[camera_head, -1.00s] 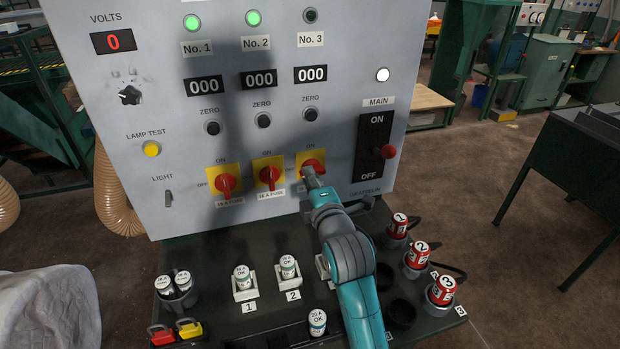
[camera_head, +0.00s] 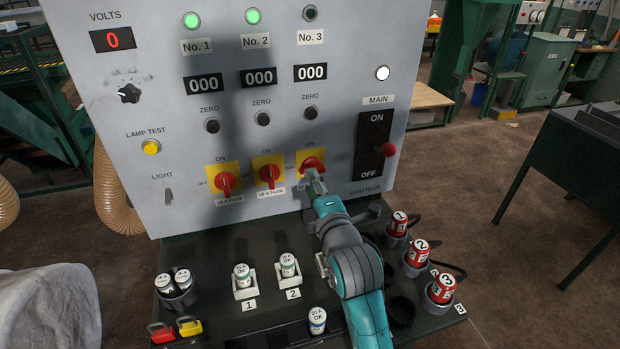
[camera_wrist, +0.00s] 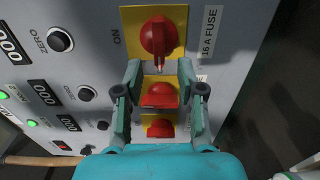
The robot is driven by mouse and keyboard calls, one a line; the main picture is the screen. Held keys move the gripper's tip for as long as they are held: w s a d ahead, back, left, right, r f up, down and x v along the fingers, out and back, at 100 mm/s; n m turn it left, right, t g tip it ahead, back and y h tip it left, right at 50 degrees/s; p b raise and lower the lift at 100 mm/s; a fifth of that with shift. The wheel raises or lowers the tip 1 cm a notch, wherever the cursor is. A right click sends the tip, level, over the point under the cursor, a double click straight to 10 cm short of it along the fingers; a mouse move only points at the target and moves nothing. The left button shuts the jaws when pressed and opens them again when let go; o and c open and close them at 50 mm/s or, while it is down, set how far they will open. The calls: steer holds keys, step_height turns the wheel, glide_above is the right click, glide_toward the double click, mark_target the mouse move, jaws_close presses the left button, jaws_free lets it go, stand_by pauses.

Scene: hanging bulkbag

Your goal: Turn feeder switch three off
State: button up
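Feeder switch three (camera_head: 312,162) is a red knob on a yellow plate, rightmost of three on the grey panel. In the wrist view its red knob (camera_wrist: 158,35) is at the top, with its handle pointing down the picture, away from the neighbouring ON label's direction, toward the OFF side. Switch two (camera_head: 268,174) and switch one (camera_head: 225,183) have handles along the ON direction. My gripper (camera_wrist: 159,68) is open, its two fingers apart near the tip of switch three's handle; no grip on it shows. In the head view my gripper (camera_head: 316,180) partly hides the switch's lower edge.
The No. 3 lamp (camera_head: 310,14) is dark; lamps No. 1 (camera_head: 191,20) and No. 2 (camera_head: 253,17) are green. The main switch's red-tipped lever (camera_head: 388,150) stands out right of my gripper. Fuses in holders (camera_head: 244,293) and red numbered cylinders (camera_head: 416,253) occupy the shelf below.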

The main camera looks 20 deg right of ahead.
steer(key=s, duration=0.9)
